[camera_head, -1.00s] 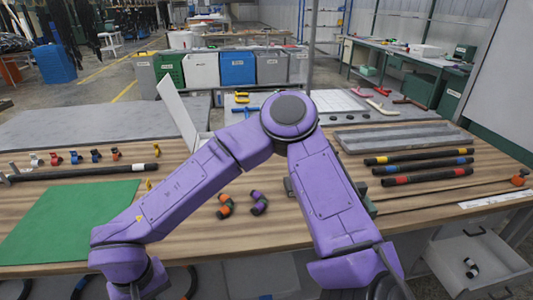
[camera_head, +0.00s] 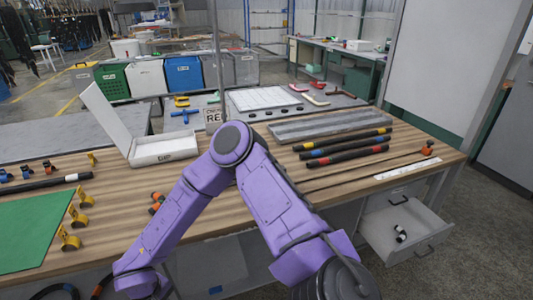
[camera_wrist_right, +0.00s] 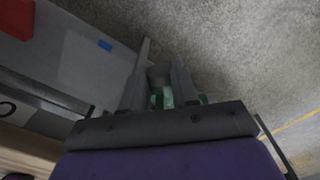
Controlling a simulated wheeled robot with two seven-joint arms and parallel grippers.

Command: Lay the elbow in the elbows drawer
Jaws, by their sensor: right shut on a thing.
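An open grey drawer (camera_head: 378,228) pulls out below the bench's right end. A small black-and-white piece (camera_head: 401,234) lies in it. I cannot read which parts the drawer is for. My right arm crosses the front of the bench in the head view, and its gripper is hidden there. In the right wrist view my right gripper (camera_wrist_right: 162,88) is shut on a small piece with green and pale parts (camera_wrist_right: 166,97), probably the elbow, mostly hidden by the gripper body. Grey floor shows beyond the fingertips. My left gripper is in neither view.
Black hoses with coloured bands (camera_head: 345,147) lie at the back right of the bench, near a long grey tray (camera_head: 330,124). A white open box (camera_head: 165,151) stands mid-bench. An orange-marked piece (camera_head: 157,199) is partly behind my arm. Bare floor lies right of the drawer.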

